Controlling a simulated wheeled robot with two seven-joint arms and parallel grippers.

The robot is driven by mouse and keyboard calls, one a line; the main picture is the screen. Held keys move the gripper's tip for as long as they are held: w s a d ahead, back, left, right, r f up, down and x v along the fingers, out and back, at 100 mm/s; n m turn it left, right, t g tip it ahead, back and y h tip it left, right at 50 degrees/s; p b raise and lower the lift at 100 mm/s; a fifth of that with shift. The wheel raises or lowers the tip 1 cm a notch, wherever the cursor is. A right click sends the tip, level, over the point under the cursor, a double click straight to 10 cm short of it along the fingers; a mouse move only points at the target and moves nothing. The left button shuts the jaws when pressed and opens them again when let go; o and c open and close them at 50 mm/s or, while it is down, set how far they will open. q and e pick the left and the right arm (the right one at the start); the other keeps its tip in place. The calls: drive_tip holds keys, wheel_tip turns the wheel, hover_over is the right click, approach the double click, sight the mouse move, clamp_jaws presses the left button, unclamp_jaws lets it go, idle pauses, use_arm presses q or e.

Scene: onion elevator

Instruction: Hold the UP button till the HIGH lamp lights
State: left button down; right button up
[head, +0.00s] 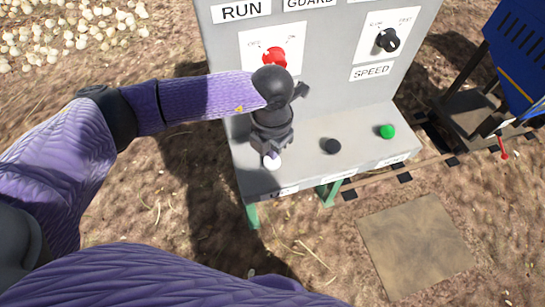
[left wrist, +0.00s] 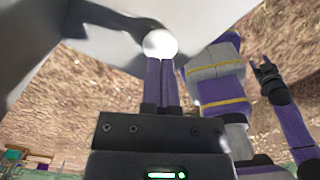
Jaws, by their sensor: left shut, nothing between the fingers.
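The grey control panel (head: 305,85) has a sloped ledge with a white button (head: 272,162), a black button (head: 332,146) and a green button (head: 387,131). The labels below them are too small or covered to read. My left gripper (head: 273,155) is shut and empty, its fingertips pointing down at the white button. In the left wrist view the fingertips (left wrist: 160,62) meet the white button's edge (left wrist: 160,42); I cannot tell whether it is pressed. What looks like my right gripper (left wrist: 265,72) is small at the right there. No HIGH lamp is visible.
A red knob (head: 273,58) and a black SPEED knob (head: 387,40) sit on the upright face. A blue machine (head: 520,50) stands at the right. A flat brown plate (head: 415,245) lies on the soil. Onions (head: 70,30) lie at the upper left.

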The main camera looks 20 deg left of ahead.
use_arm(q)
drive_tip(key=shift+f+b, duration=0.4)
drive_tip(key=shift+f, duration=0.3)
